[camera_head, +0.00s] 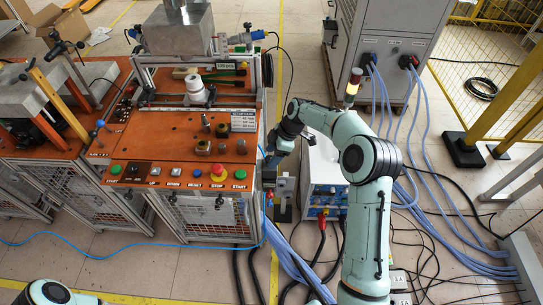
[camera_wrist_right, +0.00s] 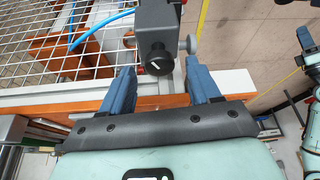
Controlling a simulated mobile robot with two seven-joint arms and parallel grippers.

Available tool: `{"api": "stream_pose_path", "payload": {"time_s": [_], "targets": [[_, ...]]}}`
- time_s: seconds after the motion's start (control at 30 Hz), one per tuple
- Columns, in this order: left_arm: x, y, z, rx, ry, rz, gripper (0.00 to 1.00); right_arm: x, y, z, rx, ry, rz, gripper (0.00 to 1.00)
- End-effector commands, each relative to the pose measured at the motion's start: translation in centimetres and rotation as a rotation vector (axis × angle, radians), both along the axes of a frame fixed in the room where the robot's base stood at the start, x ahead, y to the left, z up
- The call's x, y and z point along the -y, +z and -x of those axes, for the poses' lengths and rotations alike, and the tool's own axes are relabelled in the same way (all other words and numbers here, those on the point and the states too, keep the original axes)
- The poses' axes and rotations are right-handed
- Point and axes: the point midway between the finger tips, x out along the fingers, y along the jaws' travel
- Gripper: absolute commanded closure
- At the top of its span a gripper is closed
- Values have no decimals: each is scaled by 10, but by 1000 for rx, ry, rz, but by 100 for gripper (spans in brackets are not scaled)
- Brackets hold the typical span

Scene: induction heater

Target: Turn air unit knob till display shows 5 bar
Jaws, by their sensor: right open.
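The air unit (camera_wrist_right: 158,22) is a dark grey block in the right wrist view, with a black round knob (camera_wrist_right: 157,63) bearing a white mark. My right gripper (camera_wrist_right: 160,68) is open, with one blue finger on each side of the knob. Gaps show between the fingers and the knob, so they do not appear to touch it. In the head view my right gripper (camera_head: 270,172) is at the right side of the orange-topped bench, where the arm and gripper largely hide the knob. I cannot make out a pressure reading in either view. My left gripper is out of view.
The orange bench (camera_head: 150,150) carries a button panel and several small metal parts. A white-blue box (camera_head: 322,180) stands close to my right arm. A grey cabinet (camera_head: 385,45) is behind it. Cables and a blue hose (camera_wrist_right: 105,22) run nearby.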

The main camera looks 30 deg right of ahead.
Motion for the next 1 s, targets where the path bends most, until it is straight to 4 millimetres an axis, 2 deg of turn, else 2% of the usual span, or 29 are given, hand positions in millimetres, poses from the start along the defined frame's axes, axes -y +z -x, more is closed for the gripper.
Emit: {"api": "stream_pose_path", "payload": {"time_s": [0.13, 0.43, 0.47, 0.6, 0.63, 1.0], "targets": [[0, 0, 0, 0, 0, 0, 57, -4, -10, -2, 0, 0, 0, 38], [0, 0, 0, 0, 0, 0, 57, -5, -12, -2, 0, 0, 0, 38], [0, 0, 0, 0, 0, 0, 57, -5, -12, -2, 0, 0, 0, 45], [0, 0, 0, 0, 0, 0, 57, -5, -12, -2, 0, 0, 0, 90], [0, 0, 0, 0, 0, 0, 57, -5, -12, -2, 0, 0, 0, 93], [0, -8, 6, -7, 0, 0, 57, -5, -13, -1, 0, -55, 0, 93]]}}
